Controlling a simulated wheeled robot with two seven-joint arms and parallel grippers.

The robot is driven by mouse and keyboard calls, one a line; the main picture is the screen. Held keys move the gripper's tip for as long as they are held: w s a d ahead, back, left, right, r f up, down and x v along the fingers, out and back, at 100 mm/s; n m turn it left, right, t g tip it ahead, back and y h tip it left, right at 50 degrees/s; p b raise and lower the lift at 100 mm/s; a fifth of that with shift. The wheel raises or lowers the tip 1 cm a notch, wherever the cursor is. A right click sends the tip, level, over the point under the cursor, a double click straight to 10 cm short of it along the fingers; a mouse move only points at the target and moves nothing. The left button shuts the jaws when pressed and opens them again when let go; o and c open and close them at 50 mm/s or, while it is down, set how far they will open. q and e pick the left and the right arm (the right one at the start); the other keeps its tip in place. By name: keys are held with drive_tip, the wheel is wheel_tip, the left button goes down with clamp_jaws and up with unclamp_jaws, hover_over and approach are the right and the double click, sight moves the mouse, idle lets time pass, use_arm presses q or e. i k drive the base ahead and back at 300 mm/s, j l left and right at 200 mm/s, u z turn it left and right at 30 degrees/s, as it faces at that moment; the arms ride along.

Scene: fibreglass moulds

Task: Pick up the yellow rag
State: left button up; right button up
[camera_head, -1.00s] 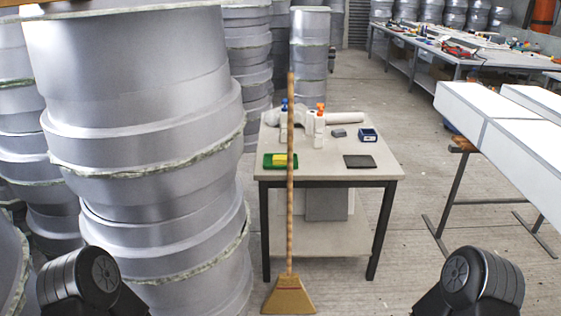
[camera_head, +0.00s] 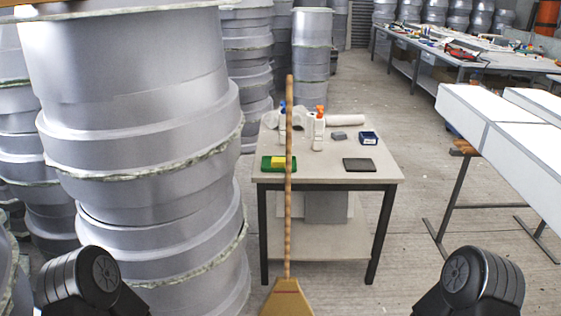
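A small yellow thing (camera_head: 277,162), which looks like the yellow rag, lies on a green tray or pad (camera_head: 266,166) at the front left of a small table (camera_head: 320,167). It is too small to tell if it is cloth, and the broom handle crosses just at its right side. Parts of my two arms show at the bottom left and bottom right corners. Neither gripper is in view.
A broom (camera_head: 287,210) stands upright before the table's left part. Tall stacks of grey moulds (camera_head: 130,60) fill the left. Spray bottles (camera_head: 319,128), a blue box (camera_head: 369,138) and a dark pad (camera_head: 359,165) are on the table. White panels (camera_head: 500,130) rest on trestles at right.

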sight(276, 162)
drive_tip(key=i+l, duration=0.2)
drive_tip(key=l, duration=0.15)
drive_tip(key=i+l+u, duration=0.1)
drive_tip(key=l, duration=0.3)
drive_tip(key=i+l, duration=0.3)
drive_tip(key=i+l+u, duration=0.15)
drive_tip(key=l, duration=0.3)
drive_tip(key=i+l, duration=0.25)
drive_tip(key=l, duration=0.15)
drive_tip(key=i+l+u, duration=0.1)
drive_tip(key=l, duration=0.3)
drive_tip(key=i+l, duration=0.2)
drive_tip(key=l, duration=0.25)
drive_tip(key=i+l+u, duration=0.1)
drive_tip(key=l, duration=0.3)
drive_tip(key=i, duration=0.1)
